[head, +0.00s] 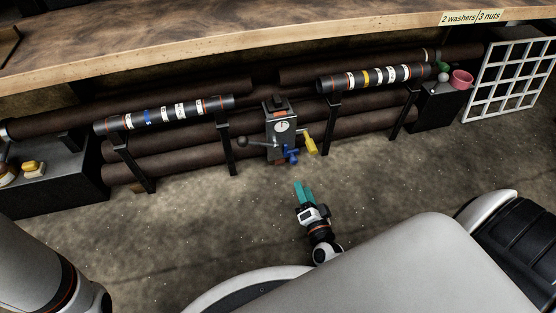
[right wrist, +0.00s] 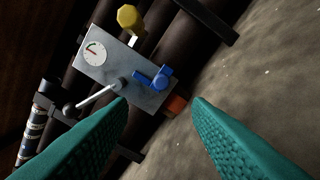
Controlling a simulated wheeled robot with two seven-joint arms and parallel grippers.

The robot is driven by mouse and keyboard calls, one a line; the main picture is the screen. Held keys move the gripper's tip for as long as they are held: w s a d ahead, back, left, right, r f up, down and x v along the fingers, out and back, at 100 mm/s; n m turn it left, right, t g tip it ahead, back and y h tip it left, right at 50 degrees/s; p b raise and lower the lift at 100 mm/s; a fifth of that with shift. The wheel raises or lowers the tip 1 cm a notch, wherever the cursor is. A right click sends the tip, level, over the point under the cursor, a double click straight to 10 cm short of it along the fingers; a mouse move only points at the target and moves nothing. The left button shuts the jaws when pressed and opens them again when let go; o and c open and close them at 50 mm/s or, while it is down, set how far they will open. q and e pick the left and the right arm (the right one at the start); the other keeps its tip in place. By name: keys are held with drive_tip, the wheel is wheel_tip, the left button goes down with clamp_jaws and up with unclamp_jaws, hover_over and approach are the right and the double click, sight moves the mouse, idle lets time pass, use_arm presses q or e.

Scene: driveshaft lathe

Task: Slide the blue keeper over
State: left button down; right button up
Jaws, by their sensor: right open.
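The blue keeper (head: 291,155) is a small blue part low on the front of a grey box (head: 280,127) with a round gauge. In the right wrist view the blue keeper (right wrist: 153,79) sits on the face of the grey box (right wrist: 117,72), between a silver lever (right wrist: 97,97) with a dark knob and an orange-red part (right wrist: 177,104). My right gripper (head: 303,188) has teal fingers and is below and in front of the box, apart from it. Its fingers (right wrist: 160,102) are open with nothing between them. My left gripper is out of view.
A yellow handle (head: 311,144) sticks out right of the keeper. Dark pipes on stands (head: 165,115) flank the box under a wooden shelf (head: 240,35). A white grid (head: 512,80) and pink cup (head: 461,79) are at right. The floor before the box is clear.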

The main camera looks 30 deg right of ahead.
sight(294, 163)
drive_tip(key=shift+w+d+f, duration=0.2)
drive_tip(key=shift+w, duration=0.1)
drive_tip(key=b+x, duration=0.5)
drive_tip(key=x, duration=0.5)
drive_tip(key=shift+w+d+b, duration=0.2)
drive_tip(key=shift+w+b, duration=0.1)
drive_tip(key=shift+w+r, duration=0.15)
drive_tip(key=shift+w, duration=0.2)
